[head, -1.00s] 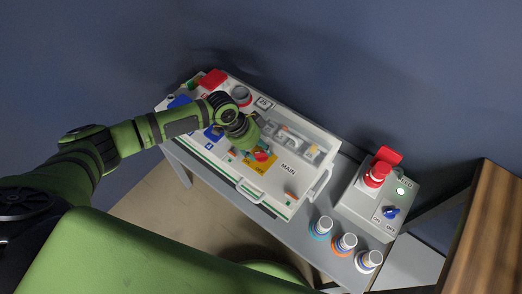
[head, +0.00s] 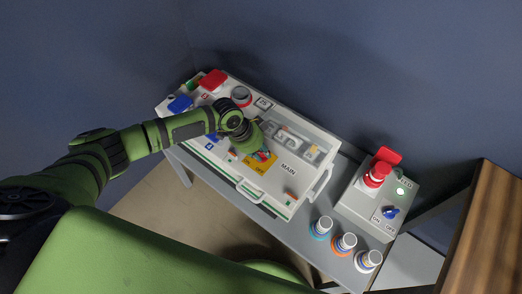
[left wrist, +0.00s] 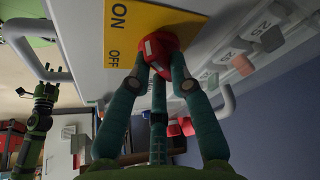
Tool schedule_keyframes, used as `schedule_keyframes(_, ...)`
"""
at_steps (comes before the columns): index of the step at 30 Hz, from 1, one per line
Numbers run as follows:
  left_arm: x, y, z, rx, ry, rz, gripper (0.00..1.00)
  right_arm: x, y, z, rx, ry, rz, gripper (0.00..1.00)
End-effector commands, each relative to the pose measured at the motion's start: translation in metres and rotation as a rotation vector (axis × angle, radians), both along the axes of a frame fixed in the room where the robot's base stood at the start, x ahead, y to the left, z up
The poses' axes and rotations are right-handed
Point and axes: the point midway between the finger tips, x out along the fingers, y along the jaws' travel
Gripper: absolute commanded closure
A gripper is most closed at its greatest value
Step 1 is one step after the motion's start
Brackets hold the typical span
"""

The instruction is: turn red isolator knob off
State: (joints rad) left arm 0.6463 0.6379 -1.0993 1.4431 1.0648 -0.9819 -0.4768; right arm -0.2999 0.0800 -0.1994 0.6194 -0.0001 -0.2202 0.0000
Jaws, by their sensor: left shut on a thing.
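The red isolator knob (left wrist: 158,45) sits on a yellow plate (left wrist: 195,18) marked ON and OFF, on the white MAIN box. My left gripper (left wrist: 160,66) is shut on the knob, with fingers around it in the left wrist view. In the head view my left gripper (head: 262,151) is over the yellow plate (head: 258,165) and hides most of the knob. I cannot read which mark the knob points to. A green and black arm, seemingly my right one, shows at the left of the left wrist view; its jaws are too small to judge.
The white box (head: 225,172) has handles and a clear cover over breakers. To the right stand a grey box (head: 365,218) with a red button and blue knob, and several bottles (head: 344,244). A wooden edge (head: 490,230) is at far right.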

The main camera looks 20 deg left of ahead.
Motion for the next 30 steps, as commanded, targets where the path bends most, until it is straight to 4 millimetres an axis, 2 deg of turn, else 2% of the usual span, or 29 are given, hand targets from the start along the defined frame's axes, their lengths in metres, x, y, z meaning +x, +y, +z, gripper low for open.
schedule_keyframes(11,-0.002,-0.003,0.006,-0.003,0.005,0.223,1.0,0.0,0.002,0.04,0.002,0.0,0.0,0.6)
schedule_keyframes(21,-0.002,-0.005,0.005,-0.002,0.007,0.545,1.0,0.0,0.002,0.081,0.002,0.0,0.0,0.6)
schedule_keyframes(30,-0.001,-0.007,0.003,-0.002,0.006,0.832,1.0,0.0,0.002,0.107,0.002,0.0,0.0,0.6)
